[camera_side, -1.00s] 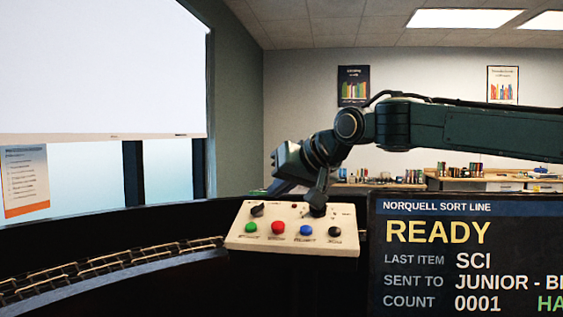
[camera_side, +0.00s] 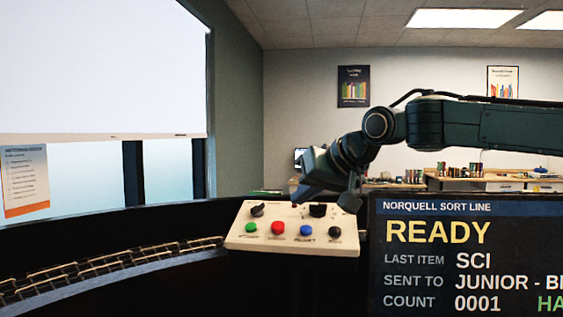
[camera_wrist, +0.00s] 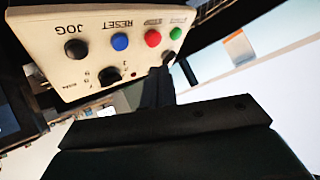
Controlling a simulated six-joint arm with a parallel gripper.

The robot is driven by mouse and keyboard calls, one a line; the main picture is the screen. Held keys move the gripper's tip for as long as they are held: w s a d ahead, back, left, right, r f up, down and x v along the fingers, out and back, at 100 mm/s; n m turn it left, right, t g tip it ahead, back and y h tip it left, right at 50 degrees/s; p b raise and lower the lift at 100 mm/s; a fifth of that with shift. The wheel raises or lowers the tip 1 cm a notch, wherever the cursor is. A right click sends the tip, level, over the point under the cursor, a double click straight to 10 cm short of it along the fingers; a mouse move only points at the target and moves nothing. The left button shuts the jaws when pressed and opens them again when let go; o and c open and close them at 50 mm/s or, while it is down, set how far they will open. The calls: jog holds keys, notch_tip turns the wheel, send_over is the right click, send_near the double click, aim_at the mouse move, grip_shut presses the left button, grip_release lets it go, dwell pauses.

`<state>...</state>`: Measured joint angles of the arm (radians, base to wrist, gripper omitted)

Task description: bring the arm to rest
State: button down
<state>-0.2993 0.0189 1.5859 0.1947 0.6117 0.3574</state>
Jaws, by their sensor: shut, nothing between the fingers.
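My gripper (camera_side: 308,190) hangs over the back edge of the control panel in the side view, tilted down to the left and apart from the panel's buttons. Its fingers are shut with nothing between them; in the wrist view the dark fingers (camera_wrist: 157,88) point toward the panel. The pale control panel (camera_side: 290,246) carries a green button (camera_side: 250,227), a red button (camera_side: 278,227), a blue button (camera_side: 306,230) and a black button (camera_side: 335,232). Two black knobs sit behind them, a left knob (camera_side: 257,210) and a right knob (camera_side: 318,210).
A display (camera_side: 470,250) at the right reads READY, last item SCI, count 0001. A curved roller conveyor (camera_side: 110,266) runs along the lower left. Shelves with books (camera_side: 460,170) stand far back. The air above and left of the panel is clear.

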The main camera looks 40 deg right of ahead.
jog(key=s+d+f+n+g, duration=0.1)
jog(key=s+d+f, duration=0.2)
jog(key=s+f, duration=0.3)
jog(key=s+d+f+n+g, duration=0.1)
jog(key=s+d+f, duration=0.3)
jog(key=s, duration=1.1)
jog(key=s+d+f+g+h, duration=0.1)
jog(key=s+d+f+g, duration=0.2)
jog(key=s+f, duration=0.5)
jog(key=s, duration=0.2)
jog(key=shift+s+d+n, duration=0.4)
